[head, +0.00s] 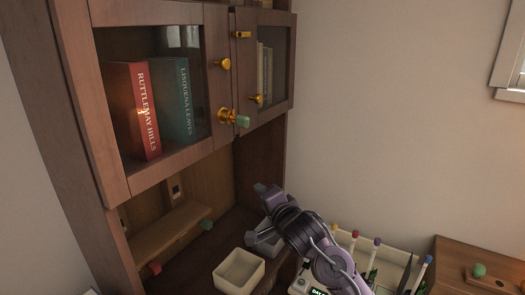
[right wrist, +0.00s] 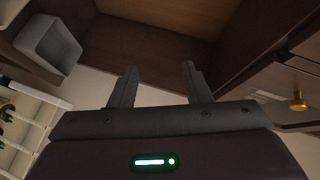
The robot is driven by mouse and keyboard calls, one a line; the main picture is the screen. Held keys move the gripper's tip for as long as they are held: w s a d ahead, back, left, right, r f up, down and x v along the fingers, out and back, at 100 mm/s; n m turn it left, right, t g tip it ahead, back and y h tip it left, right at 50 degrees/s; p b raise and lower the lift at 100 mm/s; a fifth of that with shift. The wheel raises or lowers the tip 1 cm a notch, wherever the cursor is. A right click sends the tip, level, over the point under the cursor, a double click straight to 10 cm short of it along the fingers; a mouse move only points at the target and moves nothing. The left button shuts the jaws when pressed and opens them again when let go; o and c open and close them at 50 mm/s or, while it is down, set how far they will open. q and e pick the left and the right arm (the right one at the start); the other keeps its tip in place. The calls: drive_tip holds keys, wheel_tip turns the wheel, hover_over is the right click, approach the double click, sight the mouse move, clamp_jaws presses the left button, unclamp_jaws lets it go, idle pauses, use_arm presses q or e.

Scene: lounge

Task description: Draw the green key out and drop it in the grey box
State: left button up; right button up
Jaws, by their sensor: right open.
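The green key (head: 242,121) sits in a brass lock (head: 226,116) on the cabinet's glass doors, its green head sticking out to the right. The grey box (head: 257,240) stands on the cabinet's lower surface, partly hidden behind my right arm. In the right wrist view the grey box (right wrist: 50,46) is at upper left, and no contents show in it. My right gripper (head: 266,192) is below the key and apart from it. Its two fingers (right wrist: 158,78) are spread in the right wrist view with nothing between them. My left gripper is not in view.
A cream box (head: 239,272) stands in front of the grey box. Brass knobs (head: 222,64) stick out from the doors. A small green piece (head: 207,225) and a red one (head: 155,268) are lower left. A pale tray (head: 345,240) with colour-topped items is right of my arm.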

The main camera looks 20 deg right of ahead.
drive_tip(key=s+a+r+m+t, duration=0.2)
drive_tip(key=s+r, duration=0.2)
drive_tip(key=r, duration=0.8)
drive_tip(key=m+t+y, duration=0.1)
drive_tip(key=t, duration=0.1)
approach(246, 124)
drive_tip(key=w, duration=0.5)
drive_tip(key=w+r, duration=0.1)
drive_tip(key=w, duration=0.1)
drive_tip(key=w+a, duration=0.1)
drive_tip(key=w, duration=0.1)
drive_tip(key=shift+w+r+p, duration=0.15)
drive_tip(key=shift+w+p, duration=0.2)
drive_tip(key=shift+p, duration=0.05)
drive_tip(key=shift+w, duration=0.65)
drive_tip(key=shift+c, duration=0.4)
clamp_jaws()
drive_tip(key=shift+s, duration=0.1)
drive_tip(key=shift+s+d+p, duration=1.05)
drive_tip(key=shift+s+p, duration=0.15)
drive_tip(key=shift+s, duration=0.05)
